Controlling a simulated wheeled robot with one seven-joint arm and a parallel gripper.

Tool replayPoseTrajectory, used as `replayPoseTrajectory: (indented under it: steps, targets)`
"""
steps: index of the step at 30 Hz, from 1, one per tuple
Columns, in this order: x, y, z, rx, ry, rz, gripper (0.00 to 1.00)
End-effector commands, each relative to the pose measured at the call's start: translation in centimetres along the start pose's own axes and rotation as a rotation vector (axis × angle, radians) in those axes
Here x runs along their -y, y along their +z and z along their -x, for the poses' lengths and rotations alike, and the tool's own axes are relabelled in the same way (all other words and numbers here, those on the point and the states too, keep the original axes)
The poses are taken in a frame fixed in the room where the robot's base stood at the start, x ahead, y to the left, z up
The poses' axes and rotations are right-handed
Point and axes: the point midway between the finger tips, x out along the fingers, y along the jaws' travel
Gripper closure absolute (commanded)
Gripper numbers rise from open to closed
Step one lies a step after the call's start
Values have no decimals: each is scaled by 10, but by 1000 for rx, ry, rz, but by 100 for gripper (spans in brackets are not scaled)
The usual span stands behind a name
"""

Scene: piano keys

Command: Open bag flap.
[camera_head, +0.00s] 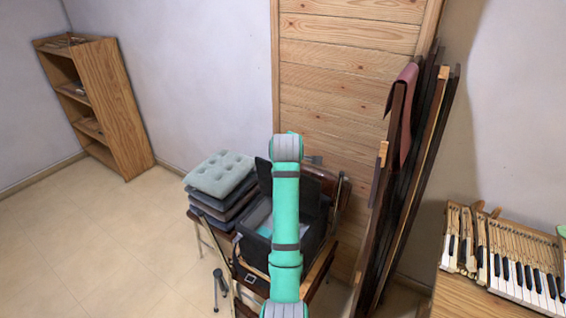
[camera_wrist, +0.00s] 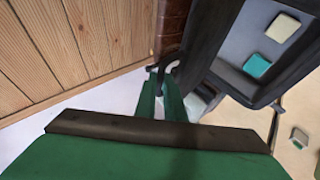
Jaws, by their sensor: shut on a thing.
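The dark bag (camera_head: 258,252) sits on a chair in the head view, partly hidden behind my green arm. Its top is open and a pale interior shows. Its dark flap (camera_head: 316,192) stands raised at the back, to the right of my arm. In the wrist view the flap (camera_wrist: 214,38) is a dark band beside the open bag. A teal block (camera_wrist: 257,65) and a pale block (camera_wrist: 282,27) show inside. My gripper (camera_wrist: 163,84) is at the flap's edge and shut on it; the exact contact is small and partly hidden. The head view hides my fingertips.
A wooden panel wall (camera_head: 345,75) stands close behind the bag. Stacked cushions (camera_head: 220,178) are at its left, and leaning dark boards (camera_head: 400,190) at its right. Piano keys (camera_head: 515,270) lie on a bench at far right. The floor at left is clear.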

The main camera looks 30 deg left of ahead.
Motion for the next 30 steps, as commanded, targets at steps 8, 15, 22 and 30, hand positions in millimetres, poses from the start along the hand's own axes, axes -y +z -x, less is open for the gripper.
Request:
replayPoseTrajectory:
  steps: [8,15,22,30]
  targets:
    - [-4,2,0,0,5,0,100]
    - [-4,2,0,0,6,0,77]
    - [-3,1,0,0,4,0,72]
    - [-4,2,15,0,6,-1,72]
